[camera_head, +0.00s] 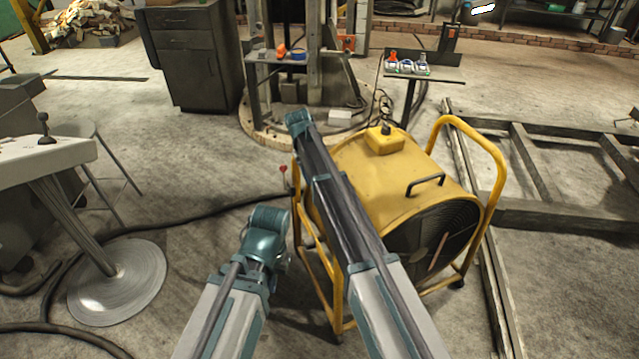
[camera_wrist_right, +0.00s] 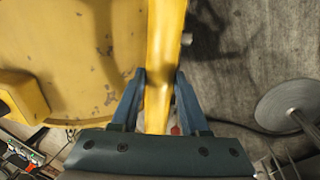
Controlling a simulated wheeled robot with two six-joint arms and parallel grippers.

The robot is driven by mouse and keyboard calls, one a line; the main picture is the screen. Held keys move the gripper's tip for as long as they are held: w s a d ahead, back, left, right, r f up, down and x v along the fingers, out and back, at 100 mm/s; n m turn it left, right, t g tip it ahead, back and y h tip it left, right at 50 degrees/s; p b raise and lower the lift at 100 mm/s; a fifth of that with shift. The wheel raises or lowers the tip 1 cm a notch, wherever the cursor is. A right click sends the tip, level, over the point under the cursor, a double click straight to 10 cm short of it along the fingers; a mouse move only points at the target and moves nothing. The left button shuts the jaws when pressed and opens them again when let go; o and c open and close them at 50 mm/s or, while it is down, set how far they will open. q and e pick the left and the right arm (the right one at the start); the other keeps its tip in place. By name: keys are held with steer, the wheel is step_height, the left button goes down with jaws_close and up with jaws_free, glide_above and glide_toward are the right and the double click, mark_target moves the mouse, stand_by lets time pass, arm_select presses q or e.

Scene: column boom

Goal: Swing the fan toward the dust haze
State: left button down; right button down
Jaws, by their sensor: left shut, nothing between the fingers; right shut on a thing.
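The fan (camera_head: 385,165) is a big yellow drum in a tubular yellow frame, standing right of centre in the head view. Its dark grille faces the lower right. My right arm reaches across it, and its gripper is hidden in the head view. In the right wrist view my right gripper (camera_wrist_right: 158,92) has its blue fingers on both sides of a yellow frame tube (camera_wrist_right: 165,40), shut on it, beside the drum (camera_wrist_right: 70,60). My left gripper (camera_head: 265,240) is low at centre, left of the fan frame, shut and empty. I cannot make out a dust haze.
A control pedestal with a joystick (camera_head: 43,128) and round base (camera_head: 117,285) stands at left, near a stool. Dark cables cross the floor. A steel frame (camera_head: 545,215) lies right of the fan. A column platform (camera_head: 270,122) and small tool stand (camera_head: 425,74) are behind.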

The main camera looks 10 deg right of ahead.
arm_select(q)
steer(key=shift+w+a, duration=0.15)
steer(key=shift+w, duration=0.25)
arm_select(e)
steer(key=shift+w+a+m, duration=0.25)
steer(key=shift+w, duration=0.5)
steer(key=shift+w+a+m, duration=0.25)
steer(key=shift+w, duration=0.45)
steer(key=shift+c, duration=2.1)
jaws_free()
steer(key=shift+d, duration=0.1)
arm_select(q)
steer(key=shift+r, duration=0.15)
arm_select(e)
steer(key=shift+r, duration=0.1)
steer(key=shift+r+p, duration=0.55)
steer(key=shift+p, duration=0.1)
arm_select(q)
step_height(320, 180, up, 13)
steer(key=p, duration=1.2)
arm_select(e)
step_height(320, 180, up, 12)
steer(key=a, duration=0.2)
steer(key=shift+s+a, duration=0.25)
steer(key=shift+a, duration=0.1)
